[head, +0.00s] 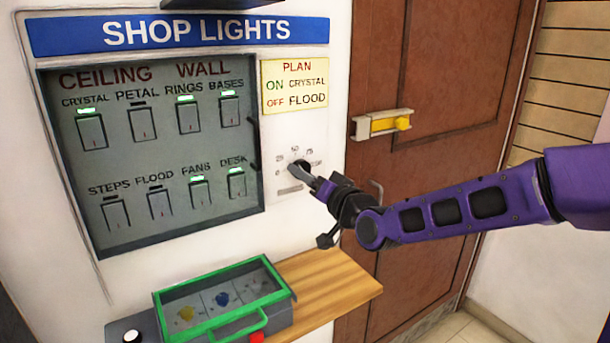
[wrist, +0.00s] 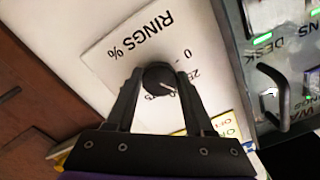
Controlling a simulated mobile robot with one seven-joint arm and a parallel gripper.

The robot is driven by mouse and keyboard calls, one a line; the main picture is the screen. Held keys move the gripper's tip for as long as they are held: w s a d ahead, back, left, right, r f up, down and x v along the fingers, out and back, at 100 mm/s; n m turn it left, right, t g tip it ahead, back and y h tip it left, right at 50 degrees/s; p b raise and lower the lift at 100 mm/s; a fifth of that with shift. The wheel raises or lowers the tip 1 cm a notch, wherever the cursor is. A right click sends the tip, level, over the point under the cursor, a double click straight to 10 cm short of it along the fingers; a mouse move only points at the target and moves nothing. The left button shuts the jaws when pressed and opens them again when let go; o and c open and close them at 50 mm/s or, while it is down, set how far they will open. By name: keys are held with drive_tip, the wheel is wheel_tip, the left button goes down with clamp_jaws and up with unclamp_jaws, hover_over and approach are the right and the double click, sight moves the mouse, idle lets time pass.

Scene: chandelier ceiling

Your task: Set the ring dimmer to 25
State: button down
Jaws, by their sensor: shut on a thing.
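The ring dimmer is a black round knob (wrist: 158,76) on a white plate (wrist: 115,55) printed "RINGS %", upside down in the wrist view. The figures 0 and 25 show to the right of the knob; the other marks are partly hidden by my finger. The knob's white pointer line slants to the lower right, below the direction of the 25. My gripper (wrist: 160,84) is shut on the knob, one finger on each side. In the head view my gripper (head: 304,172) reaches the dimmer plate (head: 285,140) from the right and covers most of the knob.
The grey switch panel (head: 150,160) is left of the dimmer; CRYSTAL, RINGS, BASES, FANS and DESK show green lights. A yellow plan card (head: 295,85) is above. A green-rimmed box (head: 165,297) sits on the wooden shelf (head: 335,282) below. A brown door (head: 440,60) is at right.

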drive_tip(key=shift+n, duration=1.6)
drive_tip(key=shift+d+n, duration=0.1)
drive_tip(key=shift+n, duration=0.2)
drive_tip(key=shift+c, duration=1.4)
unclamp_jaws()
